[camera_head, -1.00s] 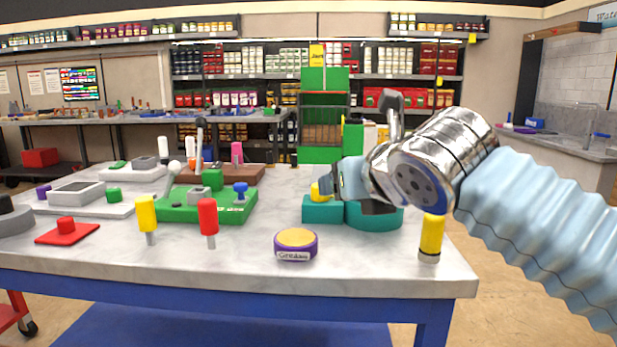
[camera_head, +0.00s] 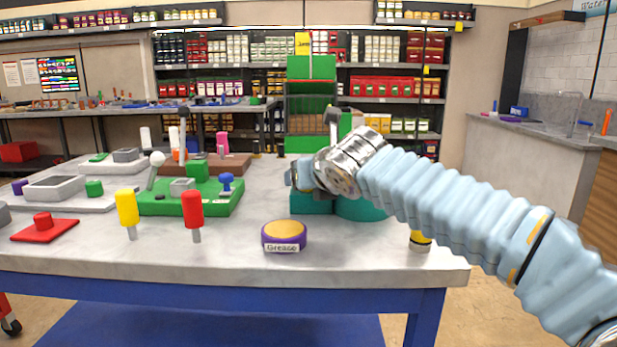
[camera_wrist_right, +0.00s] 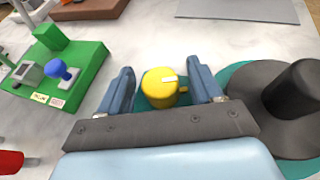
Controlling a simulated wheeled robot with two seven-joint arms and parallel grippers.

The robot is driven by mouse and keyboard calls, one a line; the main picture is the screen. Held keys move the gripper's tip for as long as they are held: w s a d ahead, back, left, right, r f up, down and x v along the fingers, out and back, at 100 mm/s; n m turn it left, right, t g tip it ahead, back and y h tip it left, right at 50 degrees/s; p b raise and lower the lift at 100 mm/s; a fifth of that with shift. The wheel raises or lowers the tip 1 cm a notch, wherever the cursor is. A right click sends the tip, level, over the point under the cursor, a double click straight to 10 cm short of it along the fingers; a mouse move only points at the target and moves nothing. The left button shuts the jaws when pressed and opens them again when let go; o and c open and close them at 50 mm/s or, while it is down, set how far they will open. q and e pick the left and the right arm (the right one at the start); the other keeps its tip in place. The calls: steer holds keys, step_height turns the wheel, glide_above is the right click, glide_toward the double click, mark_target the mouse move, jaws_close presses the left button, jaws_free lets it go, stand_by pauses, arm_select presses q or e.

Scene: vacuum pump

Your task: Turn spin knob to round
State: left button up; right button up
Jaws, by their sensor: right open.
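A yellow round knob (camera_wrist_right: 160,88) with a white mark on top and a small tab on its right side sits on a teal base, in the right wrist view. The teal base (camera_head: 312,203) stands on the table in the head view, where my arm hides the knob. My right gripper (camera_wrist_right: 161,76) is open, with one blue finger to the left and one to the right of the knob. Gaps show on both sides, so it does not grip it. The right gripper (camera_head: 293,177) is partly hidden in the head view. My left gripper is not in view.
A dark round part with a tall post (camera_wrist_right: 285,100) stands close to the right finger. A green block with a blue joystick (camera_wrist_right: 62,70) lies to the left. A purple tin with a yellow top (camera_head: 284,234) and a red-handled tool (camera_head: 192,212) stand nearer the table's front edge.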

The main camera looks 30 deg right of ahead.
steer(key=c, duration=1)
steer(key=shift+o, duration=0.2)
